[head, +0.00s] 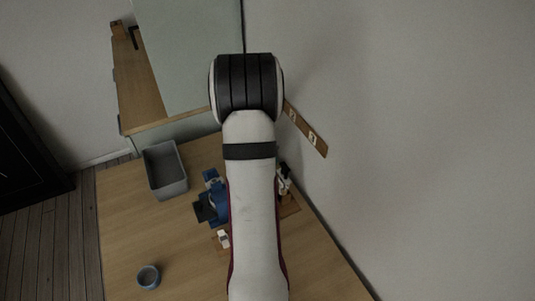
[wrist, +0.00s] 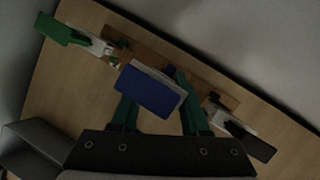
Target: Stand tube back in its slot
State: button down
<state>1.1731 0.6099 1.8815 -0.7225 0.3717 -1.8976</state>
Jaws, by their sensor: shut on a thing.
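My gripper (wrist: 156,98) is shut on a tube (wrist: 148,92), of which I see a broad blue face with a pale edge. It is held between the two teal fingers, above the wooden rack (wrist: 226,98). The rack passes behind the tube, so I cannot tell whether the tube's lower end touches it or which slot is below. In the head view my arm hides most of the rack, whose brown edge (head: 291,208) shows on the right; the held tube cannot be made out clearly there.
A grey bin (head: 148,172) and a blue-grey ring (head: 148,277) rest on the table (head: 125,225). The wall is close on the right.

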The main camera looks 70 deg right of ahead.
jog(key=shift+f, duration=0.9)
dwell(0.6)
jog(key=shift+c, duration=1.6)
grip_release()
jog(key=shift+c, duration=0.4)
jog(key=shift+o, duration=0.6)
jog(key=shift+s+a, duration=0.1)
jog(key=v, duration=1.3)
